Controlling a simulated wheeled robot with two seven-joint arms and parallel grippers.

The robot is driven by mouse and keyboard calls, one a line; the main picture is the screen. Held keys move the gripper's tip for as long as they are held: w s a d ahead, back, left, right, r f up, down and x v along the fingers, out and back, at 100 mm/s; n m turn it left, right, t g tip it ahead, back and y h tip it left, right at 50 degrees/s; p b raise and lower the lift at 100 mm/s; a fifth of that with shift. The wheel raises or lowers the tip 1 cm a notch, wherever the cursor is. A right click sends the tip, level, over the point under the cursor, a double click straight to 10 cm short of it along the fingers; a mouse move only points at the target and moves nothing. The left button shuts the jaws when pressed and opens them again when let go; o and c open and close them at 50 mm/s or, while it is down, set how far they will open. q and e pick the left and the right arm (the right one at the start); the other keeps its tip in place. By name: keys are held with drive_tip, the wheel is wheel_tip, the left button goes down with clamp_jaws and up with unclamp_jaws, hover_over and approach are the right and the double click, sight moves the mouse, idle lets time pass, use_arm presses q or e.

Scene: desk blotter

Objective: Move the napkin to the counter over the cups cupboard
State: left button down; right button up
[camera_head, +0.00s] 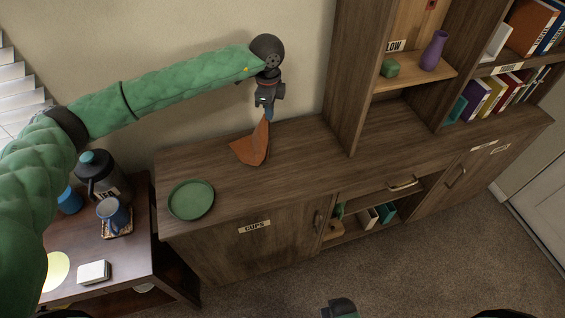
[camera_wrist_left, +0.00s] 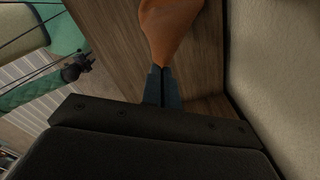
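The orange napkin (camera_head: 252,146) is over the wooden counter (camera_head: 218,229) above the cupboard labelled CUPS (camera_head: 254,227). It hangs bunched from my left gripper (camera_head: 268,116), and its lower part spreads at the counter top; I cannot tell how much of it rests there. In the left wrist view the napkin (camera_wrist_left: 170,28) comes out from between the blue fingertips (camera_wrist_left: 162,86), which are shut on it. A dark part at the bottom edge of the head view may be my right gripper (camera_head: 340,307); its fingers do not show clearly.
A green plate (camera_head: 191,200) lies left of the napkin on the counter. A shelf unit (camera_head: 345,80) rises on the right, with a purple vase (camera_head: 433,50) and books. A lower side table (camera_head: 130,265) holds a coffee pot (camera_head: 100,178) and blue mug (camera_head: 112,212).

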use_arm(q)
drive_tip(key=s+d+f, duration=0.3)
drive_tip(key=d+f, duration=0.2)
drive_tip(key=f, duration=0.1)
drive_tip(key=s+d+f, duration=0.4)
drive_tip(key=d+f, duration=0.1)
drive_tip(key=d, duration=0.1)
drive_tip(key=s+d+f, duration=0.3)
drive_tip(key=d+f, duration=0.2)
drive_tip(key=f, duration=0.1)
drive_tip(key=shift+s+d+f, duration=0.25)
drive_tip(key=shift+s+f, duration=0.05)
drive_tip(key=c, duration=1.2)
unclamp_jaws()
drive_tip(key=shift+r, duration=0.1)
drive_tip(key=s+d+r+p, duration=0.2)
drive_tip(key=d+r+p, duration=0.1)
drive_tip(key=r, duration=0.6)
drive_tip(key=shift+s+d+r+p, duration=0.15)
drive_tip(key=shift+d+r+p, duration=0.2)
drive_tip(key=shift+p, duration=0.3)
